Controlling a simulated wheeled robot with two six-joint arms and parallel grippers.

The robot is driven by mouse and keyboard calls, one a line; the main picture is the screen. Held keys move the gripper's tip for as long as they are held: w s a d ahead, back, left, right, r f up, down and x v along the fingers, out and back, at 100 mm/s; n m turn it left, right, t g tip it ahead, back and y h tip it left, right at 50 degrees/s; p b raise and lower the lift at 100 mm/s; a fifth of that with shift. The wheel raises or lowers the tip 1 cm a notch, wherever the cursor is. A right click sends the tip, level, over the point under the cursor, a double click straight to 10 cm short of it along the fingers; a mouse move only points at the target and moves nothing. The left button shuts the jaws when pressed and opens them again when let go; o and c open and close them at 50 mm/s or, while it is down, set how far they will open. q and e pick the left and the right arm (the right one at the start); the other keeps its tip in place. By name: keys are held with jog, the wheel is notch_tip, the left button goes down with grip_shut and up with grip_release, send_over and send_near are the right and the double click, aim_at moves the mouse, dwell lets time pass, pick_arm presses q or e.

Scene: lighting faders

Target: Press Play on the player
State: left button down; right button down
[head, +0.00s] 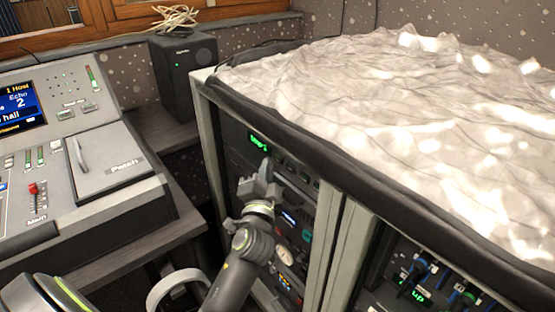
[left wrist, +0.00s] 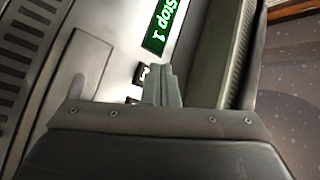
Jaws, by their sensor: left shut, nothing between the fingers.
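The player (head: 236,138) is the top unit in the grey rack. Its small green display (head: 258,142) also shows in the left wrist view (left wrist: 164,22), turned sideways and reading "Stop 1". A row of dark buttons (head: 291,166) runs to the right of the display in the head view. My left gripper (head: 266,164) is shut and empty, with its fingertips just below the display in that view. In the left wrist view the fingertips (left wrist: 161,68) overlap a small dark button (left wrist: 140,73) beside the display. I cannot tell whether they touch it. My right gripper is out of view.
Other rack units with lit displays and knobs sit below the player. A crumpled pale sheet (head: 400,110) covers the rack top. A second rack bay with blue-plugged cables (head: 420,280) is at lower right. A lighting console (head: 75,190) and black speaker (head: 185,70) stand at left.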

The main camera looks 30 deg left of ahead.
pick_arm(q)
jog(key=shift+w+d, duration=0.1)
jog(key=shift+w, duration=0.05)
jog(key=shift+w+d, duration=0.1)
jog(key=shift+w, duration=0.15)
jog(key=shift+w+d, duration=0.1)
jog(key=shift+w, duration=0.2)
dwell(0.8)
jog(key=shift+s, duration=0.1)
jog(key=shift+s+a, duration=0.25)
jog(key=shift+s, duration=0.35)
jog(key=shift+s+a, duration=0.35)
jog(key=shift+s, duration=0.4)
jog(key=shift+s+a, duration=0.3)
jog(key=shift+s, duration=0.5)
jog(key=shift+s+a, duration=0.35)
jog(key=shift+s, duration=0.4)
